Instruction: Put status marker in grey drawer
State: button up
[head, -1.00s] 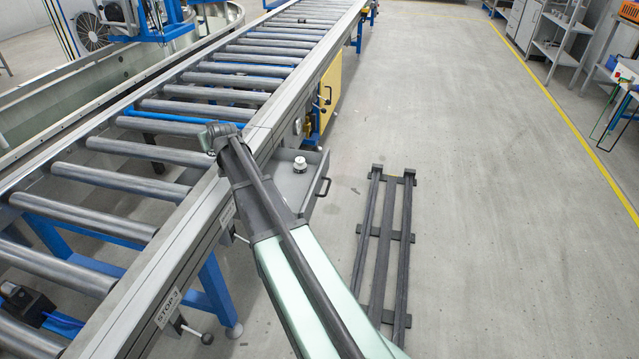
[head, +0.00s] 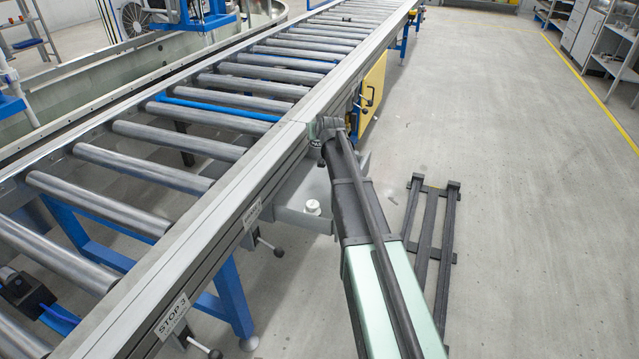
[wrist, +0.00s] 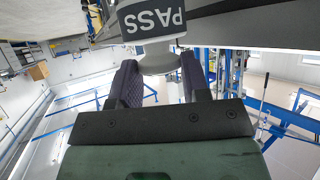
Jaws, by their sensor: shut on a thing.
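The status marker (wrist: 155,20) has a dark plate reading PASS, upside down in the wrist view, on a pale round base. My gripper (wrist: 160,80) is shut on that base with its two dark ribbed fingers. In the head view the marker (head: 316,143) is small beside my gripper (head: 328,130), near the conveyor's right side rail. The grey drawer (head: 285,215) is pulled out below the rail, nearer the camera than the marker. A white knob-like piece (head: 312,206) is in it. My arm hides the drawer's right part and handle.
The roller conveyor (head: 215,145) runs beside the drawer. A yellow cabinet (head: 373,90) is under it farther back. A dark slatted frame (head: 428,235) lies on the floor at right. The floor (head: 510,130) beyond is open.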

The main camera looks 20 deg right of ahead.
notch_tip(320, 180, down, 16)
jog(key=b, duration=1.3)
jog(key=shift+r, duration=0.1)
jog(key=shift+r+p, duration=0.3)
jog(key=shift+f+b, duration=0.3)
jog(key=shift+b, duration=0.2)
jog(key=shift+s, duration=0.1)
jog(key=o, duration=0.9)
jog(key=shift+s+f+b, duration=0.1)
jog(key=shift+s+b, duration=0.05)
jog(key=shift+b, duration=0.15)
jog(key=shift+o, duration=0.2)
jog(key=shift+r+p, duration=0.5)
jog(key=shift+p, duration=0.3)
jog(key=p+v, duration=0.5)
jog(key=v, duration=0.6)
jog(key=shift+s+p, duration=0.25)
jog(key=shift+p, duration=0.1)
